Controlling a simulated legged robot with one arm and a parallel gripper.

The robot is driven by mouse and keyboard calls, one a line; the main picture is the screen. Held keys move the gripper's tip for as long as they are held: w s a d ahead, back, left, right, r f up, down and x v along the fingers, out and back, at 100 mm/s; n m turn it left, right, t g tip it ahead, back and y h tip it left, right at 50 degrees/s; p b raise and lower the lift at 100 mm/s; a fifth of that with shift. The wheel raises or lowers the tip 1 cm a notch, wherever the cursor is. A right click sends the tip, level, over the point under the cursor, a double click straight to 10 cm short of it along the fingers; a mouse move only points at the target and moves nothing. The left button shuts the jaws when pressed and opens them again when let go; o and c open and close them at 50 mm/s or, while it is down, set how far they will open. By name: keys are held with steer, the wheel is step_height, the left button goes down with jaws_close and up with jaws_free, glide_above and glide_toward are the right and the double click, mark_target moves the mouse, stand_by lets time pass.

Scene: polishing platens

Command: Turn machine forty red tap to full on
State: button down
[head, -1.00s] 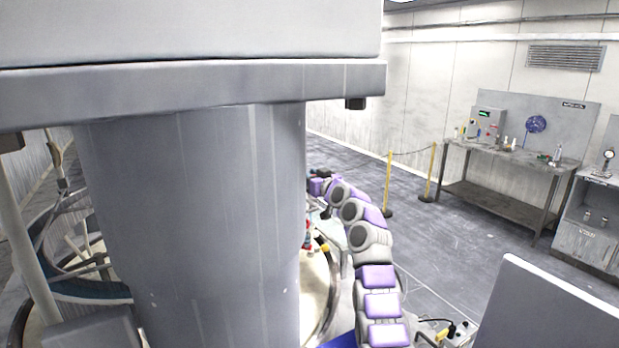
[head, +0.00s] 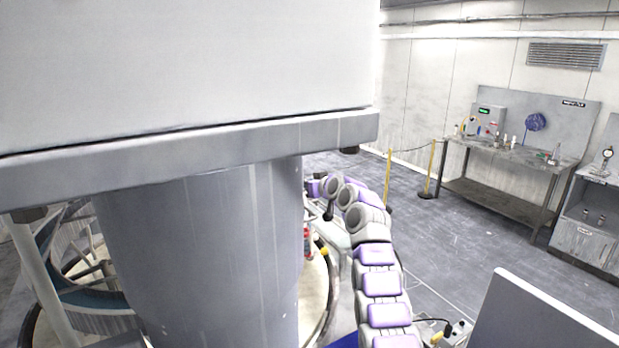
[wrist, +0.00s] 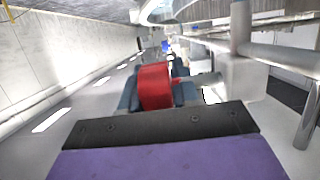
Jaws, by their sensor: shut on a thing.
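A red tap handle (wrist: 155,84) stands in the middle of the wrist view, between the dark blue fingers of my gripper (wrist: 158,92). The gripper is shut on it. A pale block, perhaps the tap's mount (wrist: 238,80), is just to the right of the handle. No number can be read on it. In the head view my purple and grey arm reaches away to the far side of the big grey column (head: 215,250).
A wide grey overhead slab (head: 200,140) tops the column. A round platen (head: 312,295) shows beside it, with a small red and yellow fitting (head: 308,243). A yellow barrier post (head: 388,180) and a workbench (head: 510,155) stand beyond. Grey pipes (wrist: 285,55) run right of the tap.

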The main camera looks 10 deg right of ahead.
steer(key=shift+g+h+p, duration=0.4)
steer(key=shift+g+p, duration=0.4)
steer(key=shift+p, duration=2.2)
steer(key=p, duration=0.2)
steer(key=shift+f+g+p, duration=0.1)
steer(key=shift+g+p, duration=0.3)
steer(key=shift+p, duration=0.3)
steer(key=shift+f+h+p, duration=0.2)
steer(key=shift+h+p, duration=0.1)
steer(key=shift+p, duration=0.1)
steer(key=c, duration=1.2)
jaws_free()
steer(key=shift+w, duration=0.1)
steer(key=shift+o, duration=1.4)
steer(key=shift+w+f, duration=0.15)
steer(key=shift+w, duration=0.1)
steer(key=shift+s+r, duration=0.1)
steer(key=shift+r, duration=0.1)
steer(key=shift+s+d+b, duration=0.15)
steer(key=shift+b, duration=0.55)
